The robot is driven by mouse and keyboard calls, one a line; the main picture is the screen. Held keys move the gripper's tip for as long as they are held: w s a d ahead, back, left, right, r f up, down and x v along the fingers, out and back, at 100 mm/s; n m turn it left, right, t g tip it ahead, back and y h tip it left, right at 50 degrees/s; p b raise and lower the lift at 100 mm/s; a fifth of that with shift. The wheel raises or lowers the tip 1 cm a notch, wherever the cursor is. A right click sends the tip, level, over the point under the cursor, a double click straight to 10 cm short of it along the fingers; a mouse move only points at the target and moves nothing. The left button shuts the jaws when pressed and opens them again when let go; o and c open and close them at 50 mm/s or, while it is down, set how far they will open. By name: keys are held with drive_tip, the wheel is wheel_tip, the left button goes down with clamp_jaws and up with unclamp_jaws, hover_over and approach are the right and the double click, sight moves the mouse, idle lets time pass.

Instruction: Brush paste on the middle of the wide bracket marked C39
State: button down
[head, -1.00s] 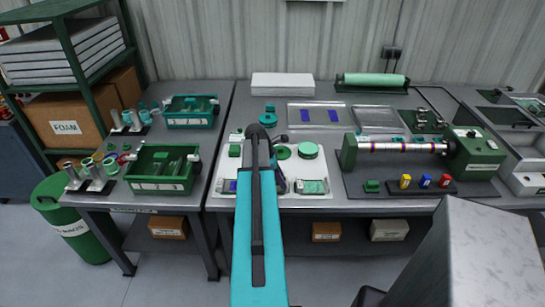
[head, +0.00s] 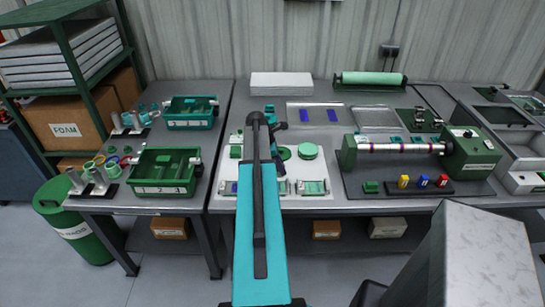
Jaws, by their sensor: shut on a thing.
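My teal arm reaches from the bottom of the head view over the left part of the white work mat (head: 240,202). The dark end of the arm with my gripper (head: 280,127) shows only in part, right of the arm's tip and above the mat's back edge. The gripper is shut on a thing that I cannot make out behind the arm. Green and silver bracket-like parts, one at front middle (head: 283,187) and one at front right (head: 313,187), sit on the mat. Their markings are too small to read, so I cannot tell which is C39.
A green round pot (head: 308,151) stands on the mat. Right of it is a roller machine (head: 474,152) with small coloured blocks before it. Green bins (head: 164,172) and cups stand on the left bench. Flat trays (head: 326,114) and a white block (head: 281,84) lie behind.

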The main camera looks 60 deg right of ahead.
drive_tip(key=shift+r+p, duration=1.15)
drive_tip(key=shift+r, duration=0.85)
drive_tip(key=shift+w+a, duration=0.1)
drive_tip(key=shift+w+a, duration=0.1)
drive_tip(key=shift+w, duration=0.2)
drive_tip(key=w+a+r+n+b, duration=0.1)
drive_tip(key=w+a+r+b, duration=0.1)
drive_tip(key=w+a, duration=1.25)
drive_tip(key=w+a+r+n+b, duration=0.1)
drive_tip(key=w+a+r, duration=0.2)
drive_tip(key=w+a, duration=1.1)
drive_tip(key=w+a+r+b, duration=0.1)
drive_tip(key=w+a, duration=0.1)
drive_tip(key=a, duration=1)
drive_tip(key=w+a+r+n, duration=0.1)
drive_tip(key=w+a+r, duration=0.1)
drive_tip(key=a, duration=0.9)
drive_tip(key=w+a+r+n+t+h+b, duration=0.1)
drive_tip(key=w+a, duration=0.3)
drive_tip(key=a, duration=0.8)
drive_tip(key=shift+a+r+b, duration=0.3)
drive_tip(key=shift+a+r, duration=0.05)
drive_tip(key=shift+r, duration=0.25)
drive_tip(key=shift+d, duration=0.15)
